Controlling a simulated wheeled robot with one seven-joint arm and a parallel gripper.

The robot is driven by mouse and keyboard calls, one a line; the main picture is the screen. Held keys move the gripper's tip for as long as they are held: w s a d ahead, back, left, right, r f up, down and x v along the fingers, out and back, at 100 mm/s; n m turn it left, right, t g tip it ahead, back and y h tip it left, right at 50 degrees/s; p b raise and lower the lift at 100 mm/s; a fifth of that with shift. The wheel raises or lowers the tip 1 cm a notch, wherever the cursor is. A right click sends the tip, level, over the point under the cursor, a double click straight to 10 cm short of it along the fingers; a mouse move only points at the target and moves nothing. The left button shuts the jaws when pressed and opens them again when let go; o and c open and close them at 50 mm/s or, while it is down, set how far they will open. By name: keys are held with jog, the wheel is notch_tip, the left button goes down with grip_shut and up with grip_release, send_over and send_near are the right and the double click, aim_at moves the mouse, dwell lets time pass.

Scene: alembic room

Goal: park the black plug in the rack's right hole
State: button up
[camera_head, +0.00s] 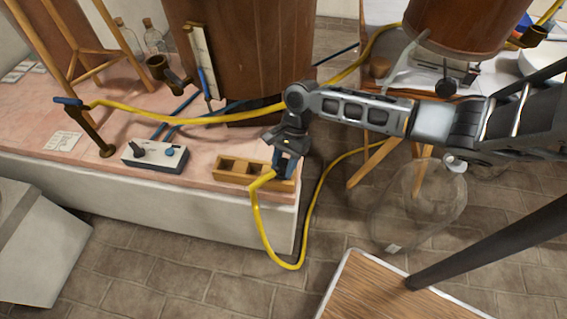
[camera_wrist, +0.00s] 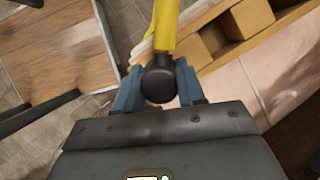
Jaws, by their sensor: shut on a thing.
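The black plug (camera_wrist: 158,80) sits between the blue fingers of my gripper (camera_wrist: 158,88) in the wrist view, with a yellow hose (camera_wrist: 166,25) running from it. My gripper (camera_head: 286,165) is shut on the plug, at the right end of the wooden rack (camera_head: 226,177) in the head view. The rack lies near the bench's front edge and has several square holes. In the wrist view the rack (camera_wrist: 246,45) is at the upper right, beside the plug. The fingers hide the plug in the head view. I cannot tell whether the plug's tip is in a hole.
A control box (camera_head: 155,157) with knobs stands left of the rack. The yellow hose (camera_head: 257,225) hangs over the bench edge in a loop. Another yellow hose (camera_head: 185,119) crosses behind my arm. A glass flask (camera_head: 430,190) and a wooden-topped table (camera_head: 375,290) are to the right.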

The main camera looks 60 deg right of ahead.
jog(key=shift+f, duration=0.15)
dwell(0.5)
jog(key=o, duration=1.2)
jog(key=shift+c, duration=0.2)
jog(key=shift+r+p, duration=0.6)
jog(key=shift+p, duration=0.25)
jog(key=shift+r+p, duration=1)
jog(key=shift+p, duration=0.35)
jog(key=shift+r+p, duration=0.35)
jog(key=shift+p, duration=0.1)
jog(key=shift+r+p, duration=0.45)
jog(key=shift+p, duration=0.15)
